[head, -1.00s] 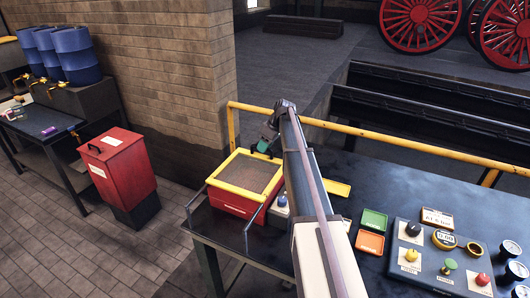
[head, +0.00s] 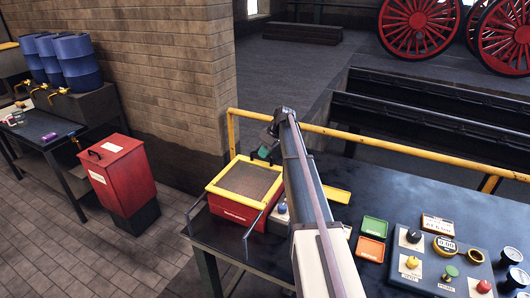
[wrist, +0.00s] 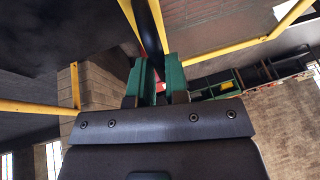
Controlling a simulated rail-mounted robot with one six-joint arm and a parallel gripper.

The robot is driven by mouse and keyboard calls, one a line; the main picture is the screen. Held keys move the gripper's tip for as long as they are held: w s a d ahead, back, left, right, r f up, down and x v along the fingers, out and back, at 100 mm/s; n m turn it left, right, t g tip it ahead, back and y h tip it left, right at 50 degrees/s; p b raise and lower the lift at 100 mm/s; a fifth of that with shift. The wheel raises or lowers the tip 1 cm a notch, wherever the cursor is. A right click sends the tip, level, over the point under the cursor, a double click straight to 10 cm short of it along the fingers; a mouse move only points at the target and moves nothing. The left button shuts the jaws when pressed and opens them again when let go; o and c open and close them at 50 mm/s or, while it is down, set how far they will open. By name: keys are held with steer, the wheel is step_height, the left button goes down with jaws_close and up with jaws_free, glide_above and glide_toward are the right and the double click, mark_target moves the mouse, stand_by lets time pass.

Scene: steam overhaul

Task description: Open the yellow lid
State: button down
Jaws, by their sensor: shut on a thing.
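The yellow lid (head: 214,188) is a yellow frame around a brownish panel, on top of a red box (head: 233,211) at the table's left end. It looks about level; I cannot tell whether it is raised at all. My gripper (head: 265,150) is at the lid's far right corner, partly hidden behind my own arm. In the wrist view its green fingers (wrist: 160,82) are close together around a narrow dark bar (wrist: 154,25). I cannot see how that bar joins the lid.
A yellow rail (head: 400,152) runs behind the table. Orange (head: 370,249) and green (head: 374,227) trays and a control panel (head: 432,268) with knobs lie to the right. A small yellow tray (head: 337,194) is beside my arm. A red bin (head: 118,172) stands on the floor at left.

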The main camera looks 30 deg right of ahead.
glide_above(244, 190)
steer(key=shift+a, duration=0.1)
stand_by(0.3)
steer(key=c, duration=1.1)
jaws_free()
steer(key=p+v, duration=0.9)
steer(key=v, duration=0.2)
steer(key=shift+f+p, duration=0.1)
steer(key=shift+p, duration=0.3)
